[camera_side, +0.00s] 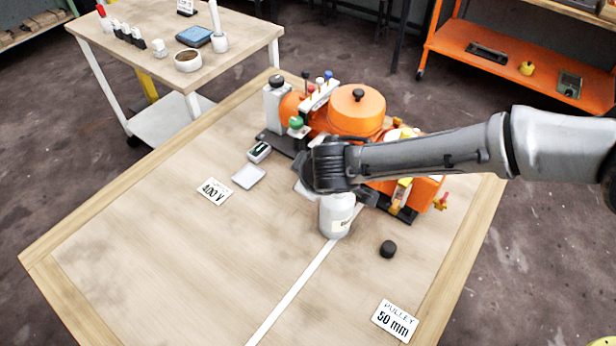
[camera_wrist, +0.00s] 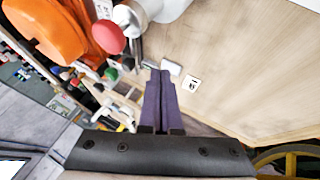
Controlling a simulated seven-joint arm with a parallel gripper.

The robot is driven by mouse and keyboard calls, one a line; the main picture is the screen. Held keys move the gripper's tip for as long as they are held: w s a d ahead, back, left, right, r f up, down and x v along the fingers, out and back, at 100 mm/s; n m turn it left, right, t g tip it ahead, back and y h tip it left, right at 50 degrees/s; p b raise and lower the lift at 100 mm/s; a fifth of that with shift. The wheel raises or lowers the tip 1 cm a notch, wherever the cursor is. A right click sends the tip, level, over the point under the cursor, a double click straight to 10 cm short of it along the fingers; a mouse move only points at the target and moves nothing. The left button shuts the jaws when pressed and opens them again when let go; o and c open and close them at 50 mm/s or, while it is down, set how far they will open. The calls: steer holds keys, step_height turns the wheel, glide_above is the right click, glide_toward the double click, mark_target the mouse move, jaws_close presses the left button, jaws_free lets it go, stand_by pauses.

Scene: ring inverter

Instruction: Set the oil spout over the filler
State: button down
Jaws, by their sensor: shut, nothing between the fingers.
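A white bottle with a label (camera_side: 337,222) stands on the table in front of the orange machine. In the side view my arm and wrist cover its top, so its spout is hidden. My gripper (camera_wrist: 160,75) is shut and empty, its two purple fingers together in the wrist view. A pale rounded body with a grey neck shows at the top of the wrist view, ahead of the fingers and apart from them; I cannot tell for sure that it is the bottle. The orange machine (camera_side: 357,110) stands behind my wrist. I cannot make out which part is its filler.
A black cap (camera_side: 388,249) lies right of the bottle. A 400 V card (camera_side: 214,191), a grey plate (camera_side: 249,177) and a PULLEY 50 mm card (camera_side: 395,320) lie on the table. The table's front left is clear. A side table (camera_side: 150,75) stands behind.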

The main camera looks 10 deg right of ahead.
steer(key=shift+w+d+r, duration=0.1)
steer(key=shift+w+d, duration=0.3)
steer(key=shift+w, duration=0.2)
steer(key=shift+w+d, duration=0.35)
steer(key=shift+w, duration=0.25)
steer(key=shift+w+m+h, duration=0.25)
steer(key=shift+m+h, duration=0.15)
steer(key=shift+m, duration=0.3)
steer(key=w+d+m+g+h, duration=0.3)
steer(key=d+m+h, duration=0.3)
steer(key=m, duration=0.5)
steer(key=shift+w+d, duration=0.3)
steer(key=shift+d, duration=0.4)
